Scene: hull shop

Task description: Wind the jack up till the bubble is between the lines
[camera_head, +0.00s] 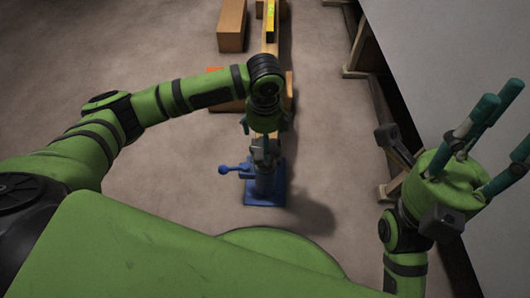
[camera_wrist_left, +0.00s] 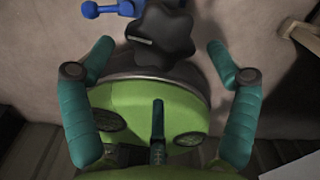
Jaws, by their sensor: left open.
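The blue jack (camera_head: 265,186) stands on the floor on a square blue base, with a blue ball-ended handle (camera_head: 224,170) out to its left. My left gripper (camera_head: 265,135) is above the jack and hides its top. In the left wrist view, my left gripper (camera_wrist_left: 159,46) is open, its teal fingers apart on either side of a black star-shaped knob (camera_wrist_left: 165,32). Part of the blue handle (camera_wrist_left: 112,8) shows at the top there. A yellow level (camera_head: 270,22) lies on a wooden beam beyond; its bubble is too small to read. My right gripper (camera_head: 485,130) is open and empty at the right.
A wooden block (camera_head: 232,27) stands left of the beam (camera_head: 267,48). An orange piece (camera_head: 213,103) lies partly behind my left arm. A large grey panel (camera_head: 460,40) on wooden supports (camera_head: 360,50) borders the right. The floor (camera_head: 150,40) at left is clear.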

